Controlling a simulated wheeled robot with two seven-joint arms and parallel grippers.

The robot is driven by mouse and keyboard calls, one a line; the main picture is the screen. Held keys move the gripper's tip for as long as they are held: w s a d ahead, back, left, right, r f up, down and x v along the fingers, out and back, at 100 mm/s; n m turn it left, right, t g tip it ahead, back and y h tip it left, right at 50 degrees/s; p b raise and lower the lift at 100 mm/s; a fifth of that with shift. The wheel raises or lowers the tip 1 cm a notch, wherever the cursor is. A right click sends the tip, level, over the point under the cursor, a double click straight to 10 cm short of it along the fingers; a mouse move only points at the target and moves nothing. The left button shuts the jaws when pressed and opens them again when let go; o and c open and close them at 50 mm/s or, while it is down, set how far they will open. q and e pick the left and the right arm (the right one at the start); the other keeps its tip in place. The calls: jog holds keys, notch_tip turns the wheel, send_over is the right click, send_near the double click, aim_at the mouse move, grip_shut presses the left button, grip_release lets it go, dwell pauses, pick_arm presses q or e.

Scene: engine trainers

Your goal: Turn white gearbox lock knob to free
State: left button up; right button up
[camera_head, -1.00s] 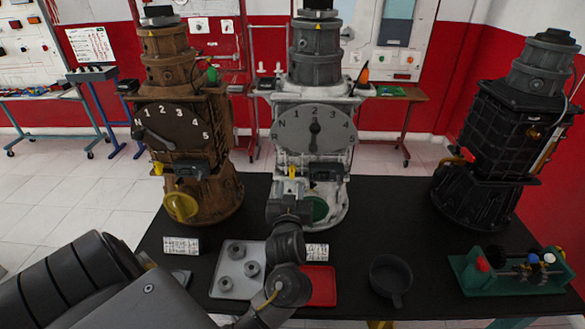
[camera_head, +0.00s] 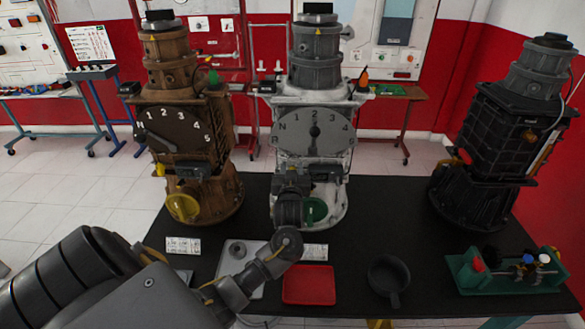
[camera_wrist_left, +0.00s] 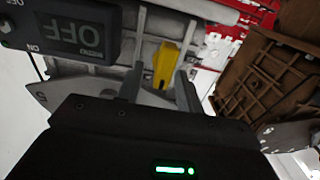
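The white gearbox (camera_head: 348,190) stands upright in the middle of the black table, with a grey numbered dial (camera_head: 290,147) on its front. My left gripper (camera_head: 292,176) is in front of it, below the dial, and hides the yellow lock knob in the head view. In the left wrist view the yellow knob (camera_wrist_left: 166,62) shows between the two spread fingers of my left gripper (camera_wrist_left: 160,78). The fingers look apart from it; contact cannot be told. A dark display box reading OFF (camera_wrist_left: 75,35) is beside the knob. My right gripper is not in view.
A brown gearbox (camera_head: 228,190) stands at left, a black one (camera_head: 490,130) at right. In front lie a grey tray (camera_head: 225,268), a red tray (camera_head: 309,284), a dark pan (camera_head: 390,275) and a green fixture (camera_head: 510,285). The table right of the white gearbox is clear.

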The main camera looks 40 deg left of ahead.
pick_arm(q)
grip_shut()
jog(key=shift+f, duration=0.1)
dwell(0.3)
jog(key=n+b, duration=0.1)
jog(key=n, duration=0.1)
jog(key=n+b, duration=0.2)
jog(key=n, duration=0.1)
jog(key=shift+s+a+f+n, duration=0.2)
jog(key=shift+s+a+n, duration=0.1)
jog(key=shift+a, duration=0.05)
jog(key=n+b, duration=0.1)
jog(key=n, duration=0.1)
jog(key=n+b, duration=0.1)
jog(key=shift+s+a+f+n+b, duration=0.15)
jog(key=shift+a+f+n+b, duration=0.1)
jog(key=shift+n+b, duration=0.05)
jog(key=shift+s+a+f+n+b, duration=0.1)
jog(key=shift+f+n+b, duration=0.1)
jog(key=shift+n+b, duration=1.1)
jog(key=shift+a+f+n+b, duration=0.15)
jog(key=shift+n+b, duration=0.8)
jog(key=shift+n, duration=0.7)
jog(key=shift+s+f+n+b, duration=0.1)
jog(key=shift+f+n+b, duration=0.1)
jog(key=shift+n+b, duration=1.1)
jog(key=shift+n, duration=0.25)
